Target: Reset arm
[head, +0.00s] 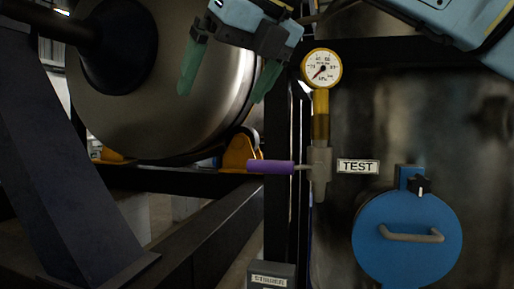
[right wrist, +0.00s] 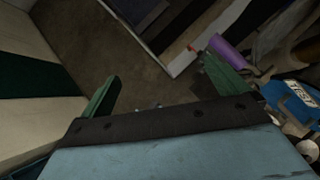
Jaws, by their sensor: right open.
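A lever arm with a purple grip (head: 270,167) sticks out level to the left from a grey valve body (head: 320,172) under the gauge. No label reading "reset" can be made out. My right gripper (head: 220,98) hangs from the top of the head view, above and left of the purple grip and apart from it. Its two green fingers are spread with nothing between them. In the right wrist view the fingers (right wrist: 160,68) are also apart, and the purple grip (right wrist: 230,50) shows beyond the right finger. My left gripper is not in view.
A round gauge (head: 322,68) tops an amber tube. A "TEST" plate (head: 358,166) and a blue round cover (head: 407,262) with a grey handle are to the right. A large steel drum (head: 150,110) stands behind my gripper. Dark frame beams (head: 200,240) cross lower left.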

